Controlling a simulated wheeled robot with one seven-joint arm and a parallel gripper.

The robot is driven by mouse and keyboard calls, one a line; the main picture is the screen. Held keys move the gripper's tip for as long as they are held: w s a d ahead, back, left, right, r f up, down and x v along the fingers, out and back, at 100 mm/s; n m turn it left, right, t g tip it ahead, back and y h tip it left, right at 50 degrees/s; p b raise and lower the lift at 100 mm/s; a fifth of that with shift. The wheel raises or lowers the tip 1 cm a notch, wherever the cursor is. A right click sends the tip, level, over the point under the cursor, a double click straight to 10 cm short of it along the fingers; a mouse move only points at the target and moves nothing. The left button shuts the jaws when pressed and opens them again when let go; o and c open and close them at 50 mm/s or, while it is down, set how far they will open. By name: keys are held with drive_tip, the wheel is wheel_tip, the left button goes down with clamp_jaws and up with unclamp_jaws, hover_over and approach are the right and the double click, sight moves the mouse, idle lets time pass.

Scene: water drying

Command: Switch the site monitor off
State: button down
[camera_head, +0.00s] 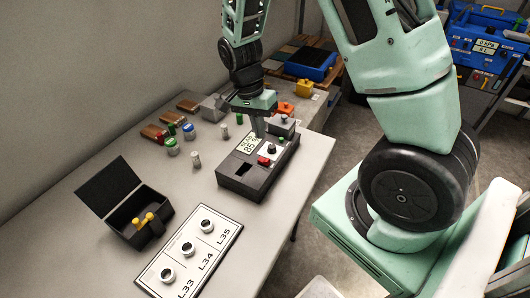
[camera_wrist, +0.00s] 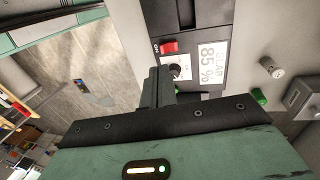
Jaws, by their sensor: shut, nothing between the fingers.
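What appears to be the site monitor is a dark grey box (camera_head: 238,184) on the grey table, with a white display (camera_wrist: 208,62) reading "CLAR 85 %". Its top carries a red switch (camera_head: 263,161) and a black knob on a white plate. In the wrist view the red switch (camera_wrist: 169,47) has "ON" printed beside it. My gripper (camera_head: 259,134) is over the far part of the box, pointing down, shut and empty. In the wrist view its fingertips (camera_wrist: 160,72) are close to the knob (camera_wrist: 176,71); I cannot tell whether they touch.
An open black case (camera_head: 155,229) with yellow pieces and a white panel (camera_head: 222,231) marked L33, L34, L35 lie nearer on the table. Small jars (camera_head: 171,147) and vials stand left of the box. A blue machine (camera_head: 483,48) is at the far right.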

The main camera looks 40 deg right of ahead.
sight(267, 162)
drive_tip(key=p+x, duration=0.1)
drive_tip(key=x, duration=0.7)
drive_tip(key=shift+s+f, duration=0.1)
drive_tip(key=shift+f, duration=0.3)
